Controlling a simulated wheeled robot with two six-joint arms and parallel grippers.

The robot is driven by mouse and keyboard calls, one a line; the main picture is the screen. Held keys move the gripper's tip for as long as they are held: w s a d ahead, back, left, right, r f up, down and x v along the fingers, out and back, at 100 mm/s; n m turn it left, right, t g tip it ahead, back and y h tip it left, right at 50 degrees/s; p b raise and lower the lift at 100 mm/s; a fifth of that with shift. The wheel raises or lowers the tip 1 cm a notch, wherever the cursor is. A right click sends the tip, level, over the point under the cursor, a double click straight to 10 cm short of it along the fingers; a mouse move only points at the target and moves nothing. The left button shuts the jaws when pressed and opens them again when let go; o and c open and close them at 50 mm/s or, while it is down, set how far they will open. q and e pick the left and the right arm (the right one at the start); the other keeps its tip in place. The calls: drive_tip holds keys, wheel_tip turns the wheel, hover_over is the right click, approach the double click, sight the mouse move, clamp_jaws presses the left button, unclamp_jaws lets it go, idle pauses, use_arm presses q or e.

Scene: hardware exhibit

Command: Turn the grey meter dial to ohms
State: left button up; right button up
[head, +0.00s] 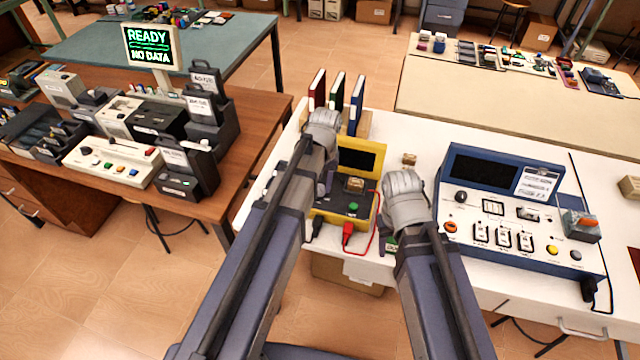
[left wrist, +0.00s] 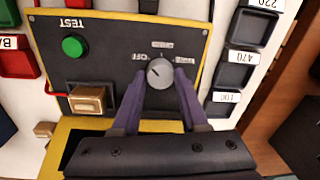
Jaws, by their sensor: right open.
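The yellow meter (head: 363,156) stands on the white bench in the head view, with a dark screen and a dark panel. The grey dial (left wrist: 160,73) on its panel (left wrist: 196,30) shows in the left wrist view, its light mark slanting up-left, towards the OFF label. Small labels sit around it; those other than OFF are hard to read. My left gripper (left wrist: 161,80) has one finger on each side of the dial; whether they touch it is unclear. My left arm hides the dial in the head view. My right gripper (head: 404,187) is open, right of the meter.
A green TEST button (left wrist: 73,46) and a brass-coloured block (left wrist: 90,100) sit beside the dial. Red and black leads plug into the meter's front. Books (head: 337,90) stand behind it. A blue bench instrument (head: 520,200) stands to the right. Labelled trays (left wrist: 240,70) lie beside the meter.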

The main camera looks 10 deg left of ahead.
use_arm(q)
clamp_jaws()
drive_tip(key=shift+m, duration=0.3)
drive_tip(key=m, duration=0.3)
drive_tip(key=shift+s+m, duration=0.1)
drive_tip(key=shift+m, duration=2.4)
drive_tip(key=o, duration=0.6)
unclamp_jaws()
drive_tip(key=shift+c, duration=0.2)
